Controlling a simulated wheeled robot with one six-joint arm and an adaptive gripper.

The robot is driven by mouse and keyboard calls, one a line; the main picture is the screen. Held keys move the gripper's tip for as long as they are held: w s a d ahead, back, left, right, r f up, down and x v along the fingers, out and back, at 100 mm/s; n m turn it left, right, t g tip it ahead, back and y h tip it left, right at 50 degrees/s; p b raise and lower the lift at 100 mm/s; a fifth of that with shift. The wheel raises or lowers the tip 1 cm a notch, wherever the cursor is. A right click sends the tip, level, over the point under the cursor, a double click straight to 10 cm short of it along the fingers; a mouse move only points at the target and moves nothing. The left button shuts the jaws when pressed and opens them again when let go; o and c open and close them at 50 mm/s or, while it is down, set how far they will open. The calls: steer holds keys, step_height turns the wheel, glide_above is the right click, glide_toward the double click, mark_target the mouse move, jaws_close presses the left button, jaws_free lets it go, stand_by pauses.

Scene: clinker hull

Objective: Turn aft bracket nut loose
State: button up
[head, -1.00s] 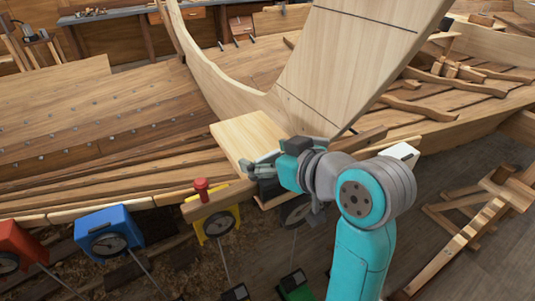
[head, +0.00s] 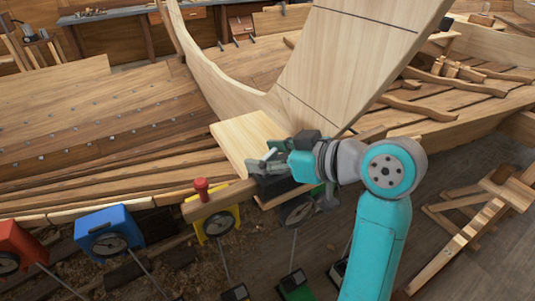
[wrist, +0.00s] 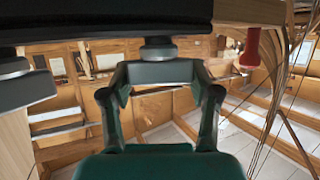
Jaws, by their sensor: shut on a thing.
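My gripper (head: 266,164) is at the dark bracket (head: 277,187), beside the pale board at the hull's edge. A second grey nut (wrist: 14,68) shows at the left edge of the wrist view, apart from my gripper. In the head view the nuts are too small or hidden to make out.
A red knob (head: 201,188) stands on the rail left of my gripper; it also shows in the wrist view (wrist: 250,48). Clamps with blue (head: 104,230) and yellow (head: 216,222) bodies hang along the edge. A wooden trestle (head: 470,225) stands at right.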

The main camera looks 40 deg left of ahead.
steer(key=n+g+h, duration=0.1)
steer(key=n+g, duration=0.4)
steer(key=g, duration=0.1)
steer(key=shift+n+h, duration=0.4)
steer(key=shift+n+g+h, duration=0.3)
steer(key=shift+g, duration=0.1)
steer(key=o, duration=1.2)
steer(key=shift+c, duration=0.2)
steer(key=shift+w+d, duration=0.1)
steer(key=v, duration=0.7)
steer(key=shift+w+d, duration=0.1)
steer(key=shift+d, duration=0.1)
